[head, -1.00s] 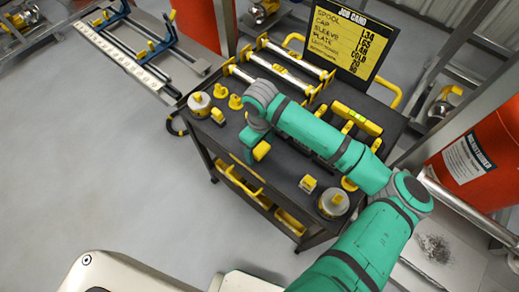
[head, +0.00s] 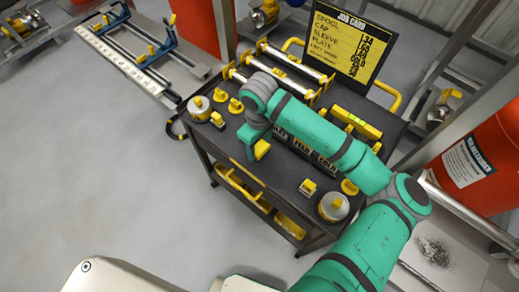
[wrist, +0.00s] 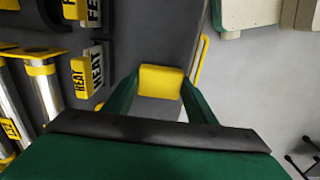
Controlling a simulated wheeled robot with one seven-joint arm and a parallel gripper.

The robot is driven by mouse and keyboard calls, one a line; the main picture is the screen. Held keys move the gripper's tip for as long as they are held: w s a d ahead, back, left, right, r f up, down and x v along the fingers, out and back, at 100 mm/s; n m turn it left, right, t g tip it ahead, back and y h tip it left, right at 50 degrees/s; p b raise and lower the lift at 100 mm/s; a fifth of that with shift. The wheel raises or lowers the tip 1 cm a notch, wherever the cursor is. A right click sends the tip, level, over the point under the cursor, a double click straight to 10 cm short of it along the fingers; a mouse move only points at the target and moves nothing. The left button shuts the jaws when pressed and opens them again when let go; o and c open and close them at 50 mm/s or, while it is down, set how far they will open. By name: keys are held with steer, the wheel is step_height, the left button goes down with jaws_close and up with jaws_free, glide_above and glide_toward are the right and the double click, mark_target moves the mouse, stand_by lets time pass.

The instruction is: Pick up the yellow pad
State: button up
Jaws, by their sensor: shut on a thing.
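The yellow pad (wrist: 161,82) is a small yellow block in the wrist view, between the tips of my green gripper (wrist: 160,88). The fingers touch it on both sides, so my gripper is shut on it. In the head view the pad (head: 262,149) shows beside my gripper (head: 254,147), over the front part of the dark cart top (head: 283,178). I cannot tell from these views how far it is above the cart top.
A white-and-yellow pot (head: 199,108) and small yellow pieces stand at the cart's left. Another pot (head: 333,207) and a small yellow block (head: 307,187) stand right. Silver rods (head: 290,63) and a job card board (head: 352,45) are behind. Orange drums flank the cart.

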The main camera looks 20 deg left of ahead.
steer(key=s+a+r, duration=0.2)
steer(key=s+r, duration=0.2)
steer(key=s, duration=0.2)
steer(key=s+a+r, duration=0.2)
steer(key=s+r, duration=0.3)
steer(key=s, duration=0.2)
steer(key=shift+a+r, duration=0.25)
steer(key=shift+a, duration=0.1)
steer(key=o, duration=0.5)
steer(key=c, duration=0.4)
